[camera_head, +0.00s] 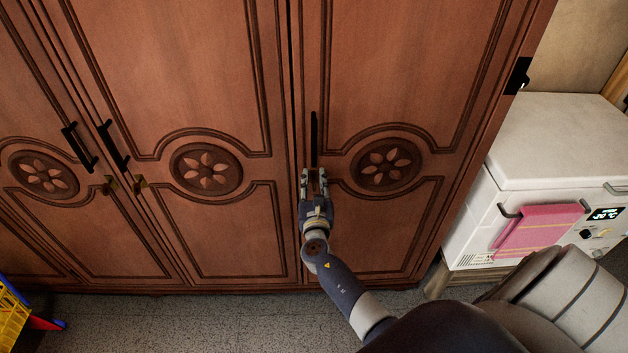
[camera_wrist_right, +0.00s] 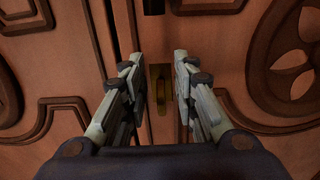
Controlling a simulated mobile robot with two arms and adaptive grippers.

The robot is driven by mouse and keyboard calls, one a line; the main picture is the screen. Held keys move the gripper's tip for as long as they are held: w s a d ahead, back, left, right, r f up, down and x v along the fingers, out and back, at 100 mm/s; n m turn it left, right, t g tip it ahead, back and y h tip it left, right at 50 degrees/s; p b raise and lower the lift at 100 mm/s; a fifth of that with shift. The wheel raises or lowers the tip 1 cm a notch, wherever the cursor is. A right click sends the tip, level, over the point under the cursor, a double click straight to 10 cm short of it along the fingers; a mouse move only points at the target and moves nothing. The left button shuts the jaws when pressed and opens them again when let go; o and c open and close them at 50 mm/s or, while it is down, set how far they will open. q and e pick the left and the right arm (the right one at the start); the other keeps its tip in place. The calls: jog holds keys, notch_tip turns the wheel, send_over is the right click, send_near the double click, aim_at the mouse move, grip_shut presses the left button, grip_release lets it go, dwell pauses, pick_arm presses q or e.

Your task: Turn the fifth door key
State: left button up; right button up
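The rightmost visible door (camera_head: 400,60) of the brown wooden wardrobe has a black vertical handle (camera_head: 314,140) near its left edge. My right gripper (camera_head: 314,176) is just below that handle. In the right wrist view my right gripper (camera_wrist_right: 157,75) is open, its two fingers apart on either side of a brass lock plate and key (camera_wrist_right: 160,90). I cannot tell whether either finger touches the key. In the head view the gripper hides this key. My left gripper is not in view.
A white freezer (camera_head: 560,140) with a pink towel (camera_head: 537,229) stands right of the wardrobe. A yellow, blue and red object (camera_head: 14,318) is at the lower left. The grey floor (camera_head: 200,320) in front is otherwise mostly clear.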

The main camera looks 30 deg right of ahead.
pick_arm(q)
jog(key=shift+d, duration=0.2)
pick_arm(e)
jog(key=shift+c, duration=0.3)
grip_shut()
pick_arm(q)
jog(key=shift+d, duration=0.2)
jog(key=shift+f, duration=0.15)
pick_arm(e)
jog(key=m+b, duration=0.3)
jog(key=shift+s+d+f, duration=0.1)
jog(key=shift+d+f, duration=0.15)
jog(key=m+b, duration=0.2)
jog(key=m, duration=0.1)
jog(key=m+b, duration=0.1)
jog(key=b, duration=0.1)
jog(key=shift+s+d+f+m, duration=0.2)
jog(key=shift+d+m, duration=0.05)
jog(key=shift+m, duration=0.15)
pick_arm(q)
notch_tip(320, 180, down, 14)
jog(key=b, duration=0.7)
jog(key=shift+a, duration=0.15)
pick_arm(e)
jog(key=m, duration=0.6)
jog(key=f+m, duration=0.1)
jog(key=m, duration=0.3)
jog(key=shift+s+d, duration=0.15)
jog(key=shift+d, duration=0.15)
